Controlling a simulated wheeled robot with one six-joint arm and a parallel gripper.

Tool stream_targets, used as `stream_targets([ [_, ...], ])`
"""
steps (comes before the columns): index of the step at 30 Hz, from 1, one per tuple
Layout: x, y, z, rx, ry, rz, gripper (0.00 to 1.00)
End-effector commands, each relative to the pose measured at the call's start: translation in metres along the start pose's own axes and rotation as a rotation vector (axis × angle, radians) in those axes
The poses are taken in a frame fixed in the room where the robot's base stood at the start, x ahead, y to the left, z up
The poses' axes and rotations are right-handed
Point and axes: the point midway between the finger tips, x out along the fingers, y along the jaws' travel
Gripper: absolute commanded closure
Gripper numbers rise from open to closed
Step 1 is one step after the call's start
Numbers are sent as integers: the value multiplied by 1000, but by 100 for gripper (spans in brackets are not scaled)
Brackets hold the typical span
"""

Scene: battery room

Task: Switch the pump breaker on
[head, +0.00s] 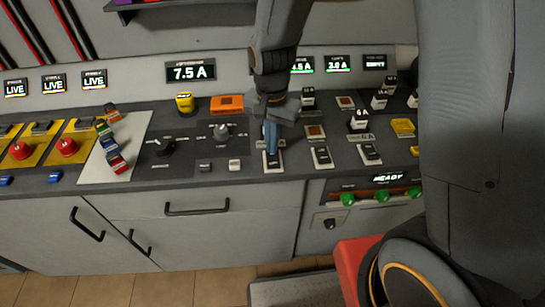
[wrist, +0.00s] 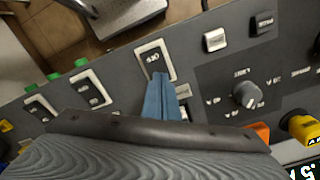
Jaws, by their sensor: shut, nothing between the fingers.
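Several white-framed breakers with dark rockers stand in a row along the front of the dark panel. The left breaker (head: 272,161) is right below my gripper (head: 271,147); the middle breaker (head: 321,156) and right breaker (head: 370,153) stand to its right. I cannot read their labels surely, so I cannot tell which is the pump breaker. My gripper's blue fingers are shut and empty. In the wrist view the fingertips (wrist: 160,77) overlap the near part of the same breaker (wrist: 152,52) and hide part of its rocker. I cannot tell whether they touch.
A rotary knob (head: 221,132) and an orange block (head: 227,104) are left of my gripper. A meter (head: 190,71) reads 7.5 A. A grey cabinet (head: 190,240) is below the panel. Green knobs (head: 382,195) sit on its front at the right.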

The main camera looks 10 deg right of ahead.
Motion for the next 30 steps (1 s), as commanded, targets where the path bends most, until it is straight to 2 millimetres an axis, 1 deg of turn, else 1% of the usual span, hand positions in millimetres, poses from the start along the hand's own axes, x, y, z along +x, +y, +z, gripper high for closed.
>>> stream_targets([
  [13,7,0,0,0,-1,1,100],
  [17,5,0,1,0,-1,1,100],
  [20,1,0,1,0,-1,1,100],
  [30,-25,0,0,0,0,0,100],
])
